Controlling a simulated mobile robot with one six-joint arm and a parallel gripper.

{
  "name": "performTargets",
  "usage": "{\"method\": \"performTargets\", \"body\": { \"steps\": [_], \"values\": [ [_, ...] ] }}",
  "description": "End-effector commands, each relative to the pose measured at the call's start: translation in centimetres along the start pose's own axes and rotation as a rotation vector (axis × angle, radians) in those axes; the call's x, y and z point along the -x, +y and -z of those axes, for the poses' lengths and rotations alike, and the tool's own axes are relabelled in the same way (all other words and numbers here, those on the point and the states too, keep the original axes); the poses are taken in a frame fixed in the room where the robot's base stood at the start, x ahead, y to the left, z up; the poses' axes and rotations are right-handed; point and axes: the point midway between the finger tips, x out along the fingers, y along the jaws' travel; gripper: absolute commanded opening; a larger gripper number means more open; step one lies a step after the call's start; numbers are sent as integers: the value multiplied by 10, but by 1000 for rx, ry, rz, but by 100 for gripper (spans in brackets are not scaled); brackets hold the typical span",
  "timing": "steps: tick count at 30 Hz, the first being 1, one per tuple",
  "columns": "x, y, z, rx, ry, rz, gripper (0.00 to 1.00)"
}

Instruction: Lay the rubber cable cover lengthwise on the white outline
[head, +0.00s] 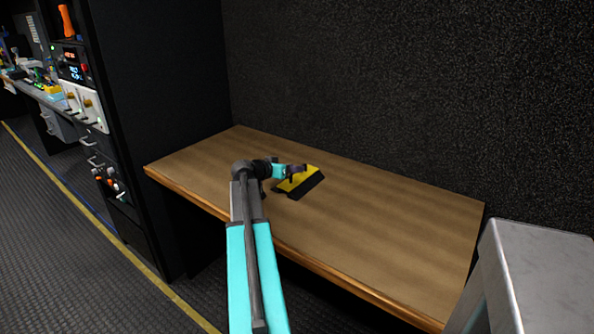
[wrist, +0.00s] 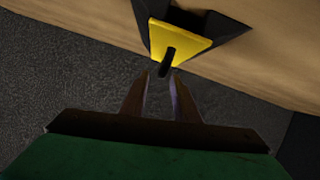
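The rubber cable cover (head: 312,184) lies on the wooden bench top, with a yellow top strip and black sloping sides. It also shows in the wrist view (wrist: 180,45), where a small dark tab stands out from its near yellow end. My gripper (head: 300,170) is at the cover and hides part of it in the head view. In the wrist view my gripper's fingers (wrist: 161,78) are apart, with the dark tab at or just beyond their tips. I cannot tell whether they touch it. I see no white outline in either view.
The bench top (head: 400,220) is bare to the right of the cover. A dark wall (head: 400,90) rises behind it, and a black rack (head: 160,130) stands at its left. A grey metal box (head: 545,270) is at the front right.

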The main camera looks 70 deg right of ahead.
Motion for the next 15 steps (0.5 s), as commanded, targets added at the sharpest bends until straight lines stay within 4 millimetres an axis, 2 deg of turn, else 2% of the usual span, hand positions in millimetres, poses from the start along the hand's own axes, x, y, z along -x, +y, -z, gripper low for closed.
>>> {"method": "performTargets", "body": {
  "steps": [1,9,15],
  "values": [
    [10,0,-1,0,2,3,28],
    [53,1,-1,0,1,2,28],
    [75,0,-1,1,1,2,28]
  ]
}}
